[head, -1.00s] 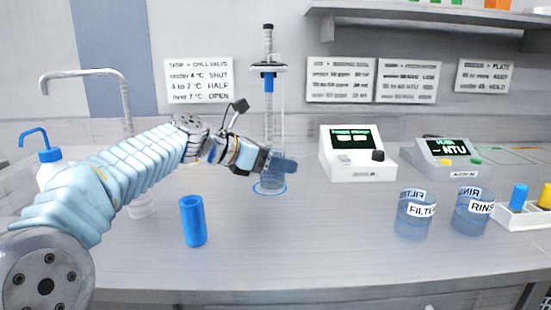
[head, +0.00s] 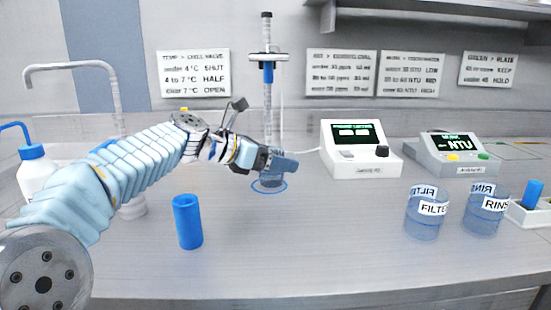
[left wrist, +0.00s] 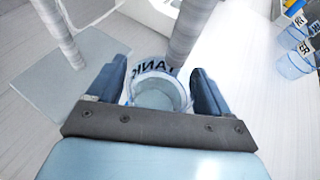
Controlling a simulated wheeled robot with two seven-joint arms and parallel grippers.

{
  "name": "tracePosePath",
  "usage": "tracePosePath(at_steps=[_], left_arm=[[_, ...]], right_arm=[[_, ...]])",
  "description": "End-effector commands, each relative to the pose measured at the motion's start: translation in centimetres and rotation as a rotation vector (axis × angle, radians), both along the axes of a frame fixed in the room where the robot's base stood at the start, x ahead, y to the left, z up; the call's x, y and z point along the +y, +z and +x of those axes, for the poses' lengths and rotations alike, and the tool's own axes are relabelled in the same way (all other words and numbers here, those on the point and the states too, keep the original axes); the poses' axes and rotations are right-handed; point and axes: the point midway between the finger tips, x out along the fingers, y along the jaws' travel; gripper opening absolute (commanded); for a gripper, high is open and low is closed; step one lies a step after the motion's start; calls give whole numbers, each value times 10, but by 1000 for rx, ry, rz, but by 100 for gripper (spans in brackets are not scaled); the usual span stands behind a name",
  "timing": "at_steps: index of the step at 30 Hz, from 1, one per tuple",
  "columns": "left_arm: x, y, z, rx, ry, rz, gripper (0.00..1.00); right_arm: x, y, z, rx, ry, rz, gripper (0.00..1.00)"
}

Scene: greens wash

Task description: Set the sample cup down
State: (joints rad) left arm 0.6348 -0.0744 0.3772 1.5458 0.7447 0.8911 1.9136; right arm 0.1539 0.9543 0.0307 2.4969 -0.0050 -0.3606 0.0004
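The sample cup (head: 270,183) is a small clear cup at the blue ring mark (head: 284,188) on the counter, below the tall stand. In the left wrist view the cup (left wrist: 158,95) has dark lettering on its band, seen reversed. My left gripper (head: 283,164) reaches in from the left, with a finger on each side of the cup. The fingers partly hide the cup in the head view. My right gripper is not in view.
The stand's column (head: 267,105) rises close behind the cup. A blue cylinder (head: 187,222) stands at front left, a wash bottle (head: 36,172) at far left. A white meter (head: 358,150) and the FILTER beaker (head: 424,222) are to the right. The front middle counter is clear.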

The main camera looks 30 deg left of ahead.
Motion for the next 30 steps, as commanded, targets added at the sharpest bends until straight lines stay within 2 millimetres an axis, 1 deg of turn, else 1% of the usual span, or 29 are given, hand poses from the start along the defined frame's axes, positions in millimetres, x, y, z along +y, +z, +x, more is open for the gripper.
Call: tracePosePath(at_steps=[1,2,8,11,13,17,24,27,30], left_arm=[[0,0,0,0,0,0,88],[0,0,0,0,0,0,91],[0,0,0,0,0,0,91],[0,3,0,0,0,0,91],[4,4,-5,-1,3,1,91],[15,13,-23,-1,3,2,91],[41,35,-67,-1,3,0,91],[50,42,-80,-1,2,0,91],[55,46,-89,0,1,0,91]], right_arm=[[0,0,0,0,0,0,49],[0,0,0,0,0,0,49],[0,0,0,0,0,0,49],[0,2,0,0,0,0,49],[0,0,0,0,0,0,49],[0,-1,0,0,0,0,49],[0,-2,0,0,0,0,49],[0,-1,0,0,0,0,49],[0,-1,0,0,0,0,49]])
